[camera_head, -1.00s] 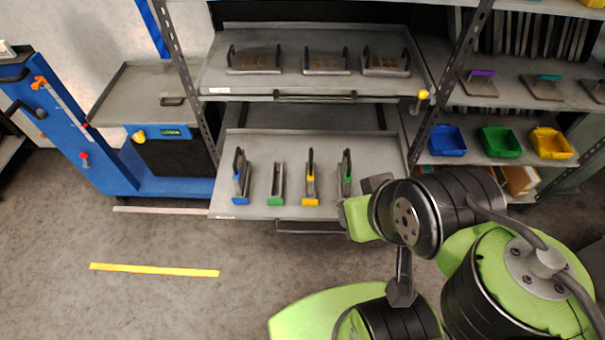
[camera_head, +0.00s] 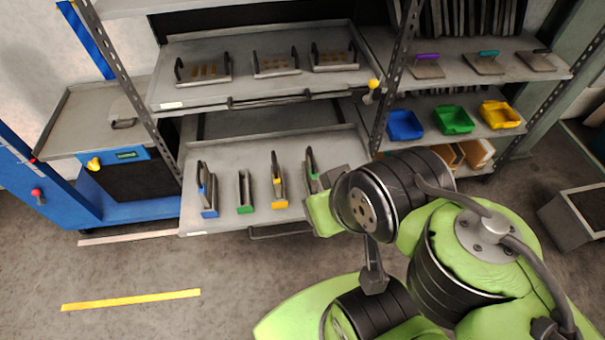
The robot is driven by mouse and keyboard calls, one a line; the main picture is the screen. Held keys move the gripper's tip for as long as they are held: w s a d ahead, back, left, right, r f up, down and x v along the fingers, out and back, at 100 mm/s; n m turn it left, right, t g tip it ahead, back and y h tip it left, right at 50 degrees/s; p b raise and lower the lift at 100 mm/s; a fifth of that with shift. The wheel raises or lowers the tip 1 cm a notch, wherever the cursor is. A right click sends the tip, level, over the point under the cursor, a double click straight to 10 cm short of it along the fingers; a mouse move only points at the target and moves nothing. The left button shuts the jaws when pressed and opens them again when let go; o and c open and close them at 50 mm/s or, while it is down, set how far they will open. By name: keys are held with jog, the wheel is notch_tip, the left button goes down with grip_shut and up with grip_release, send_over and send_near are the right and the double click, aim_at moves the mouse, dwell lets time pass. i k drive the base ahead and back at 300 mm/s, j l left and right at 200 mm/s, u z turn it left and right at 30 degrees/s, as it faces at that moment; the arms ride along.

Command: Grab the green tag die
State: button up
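Several dies stand in a row on the pulled-out lower shelf. A tall die with a green tag on its dark handle (camera_head: 312,163) is at the right end; its lower front is hidden behind my arm. Another die with a green front end (camera_head: 245,192) stands second from the left. A blue-ended die (camera_head: 207,190) is at the left, and a yellow-ended die (camera_head: 278,180) is between the two green-marked ones. The grey end of my gripper (camera_head: 335,179) shows partly beside the right-end die, behind my green wrist. Its fingers cannot be made out.
The upper pulled-out shelf (camera_head: 200,96) holds flat dies with handles and overhangs the back of the lower shelf (camera_head: 222,222). Blue (camera_head: 404,124), green (camera_head: 453,120) and yellow (camera_head: 500,114) bins stand at right. A rack post (camera_head: 393,85) rises near my arm. Floor in front is open.

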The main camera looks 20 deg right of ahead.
aim_at(310, 165)
jog(key=i+j+z, duration=0.1)
jog(key=i+j, duration=0.15)
jog(key=i+j+z, duration=0.1)
jog(key=i+j, duration=0.15)
jog(key=j, duration=0.2)
jog(key=i+j+z, duration=0.1)
jog(key=i+j, duration=0.15)
jog(key=j, duration=0.15)
